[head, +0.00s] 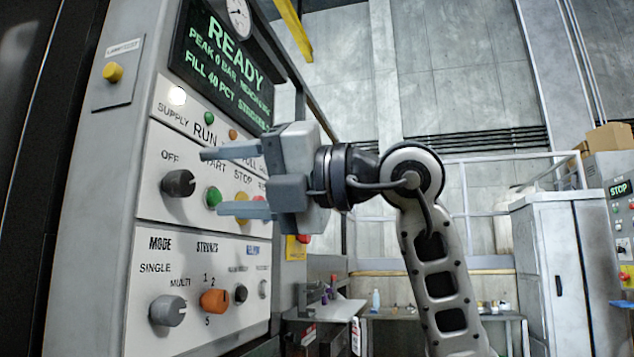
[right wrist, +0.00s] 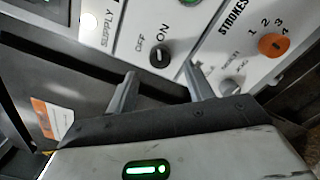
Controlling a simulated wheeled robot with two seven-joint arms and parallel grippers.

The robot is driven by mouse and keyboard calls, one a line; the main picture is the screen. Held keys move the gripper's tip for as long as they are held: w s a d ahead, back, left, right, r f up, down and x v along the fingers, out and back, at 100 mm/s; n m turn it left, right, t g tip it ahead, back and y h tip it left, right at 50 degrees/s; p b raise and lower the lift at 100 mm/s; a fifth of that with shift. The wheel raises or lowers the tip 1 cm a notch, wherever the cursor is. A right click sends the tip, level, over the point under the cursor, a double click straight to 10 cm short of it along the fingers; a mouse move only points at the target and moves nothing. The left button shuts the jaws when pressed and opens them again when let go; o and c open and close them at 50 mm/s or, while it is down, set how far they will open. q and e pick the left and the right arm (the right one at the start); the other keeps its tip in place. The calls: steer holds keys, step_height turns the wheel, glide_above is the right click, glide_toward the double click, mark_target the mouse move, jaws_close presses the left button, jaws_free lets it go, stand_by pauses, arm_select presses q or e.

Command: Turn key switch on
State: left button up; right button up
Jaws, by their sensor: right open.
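The key switch (head: 179,183) is a dark knob on the white control panel, beside the OFF label. It also shows in the right wrist view (right wrist: 160,55), between the OFF and ON labels. Which label it points to is hard to tell. My right gripper (head: 213,181) is open and empty, with its fingers reaching left toward the panel. In the right wrist view, the gap between the fingertips (right wrist: 163,84) lies just below the knob in the picture, and the fingers look apart from it. In the head view the fingers partly cover the panel labels. My left gripper is not in view.
A green button (head: 214,197) is close to my fingers. Below are a grey mode knob (head: 167,310) and an orange strokes knob (head: 215,300). The display (head: 222,65) reads READY, with a lit white supply lamp (head: 177,95) under it. A workbench (head: 440,316) stands further back.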

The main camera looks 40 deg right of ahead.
steer(key=v, duration=1)
steer(key=shift+s+d+b, duration=0.2)
steer(key=shift+s+b, duration=0.1)
steer(key=shift+b, duration=0.1)
